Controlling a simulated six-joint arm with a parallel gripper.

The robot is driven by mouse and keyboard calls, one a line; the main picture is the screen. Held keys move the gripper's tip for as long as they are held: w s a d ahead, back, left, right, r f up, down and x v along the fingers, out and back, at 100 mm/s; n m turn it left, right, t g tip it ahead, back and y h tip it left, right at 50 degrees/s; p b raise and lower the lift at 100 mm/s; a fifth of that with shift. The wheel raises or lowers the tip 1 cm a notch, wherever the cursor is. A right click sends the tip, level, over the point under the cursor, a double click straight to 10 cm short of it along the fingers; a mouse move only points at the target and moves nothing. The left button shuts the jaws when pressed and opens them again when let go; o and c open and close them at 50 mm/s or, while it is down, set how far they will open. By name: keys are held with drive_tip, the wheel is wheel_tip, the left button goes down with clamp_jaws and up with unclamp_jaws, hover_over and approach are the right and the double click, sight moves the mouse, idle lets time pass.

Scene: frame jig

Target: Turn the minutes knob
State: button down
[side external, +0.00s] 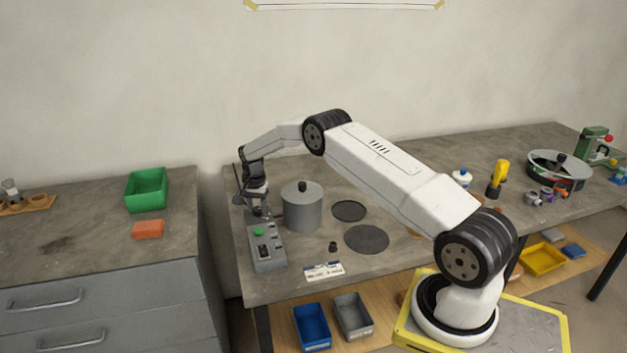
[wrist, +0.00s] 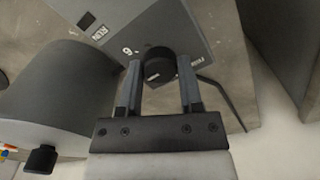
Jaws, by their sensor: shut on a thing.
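The grey control box (side external: 268,262) stands at the left front of the bench, with a green button (side external: 258,232) on its top. In the wrist view the control box (wrist: 165,22) fills the top, with printed lettering beside a round black knob (wrist: 158,66); the lettering is partly hidden. My gripper (wrist: 158,78) is shut on this knob, one finger on each side of it. In the side view my gripper (side external: 262,212) reaches down to the far end of the box and hides the knob there.
A grey lidded pot (side external: 302,208) stands close to the right of my gripper; it also shows in the wrist view (wrist: 60,95). Two dark discs, one of them nearer (side external: 366,240), and a small black piece (side external: 333,246) lie further right. A white label card (side external: 324,271) lies near the front edge.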

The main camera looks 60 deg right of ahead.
drive_tip(key=n, duration=0.4)
drive_tip(key=shift+n, duration=0.3)
drive_tip(key=n, duration=0.4)
drive_tip(key=shift+n, duration=0.3)
drive_tip(key=n, duration=0.4)
drive_tip(key=shift+n, duration=2.2)
drive_tip(key=shift+c, duration=1.2)
unclamp_jaws()
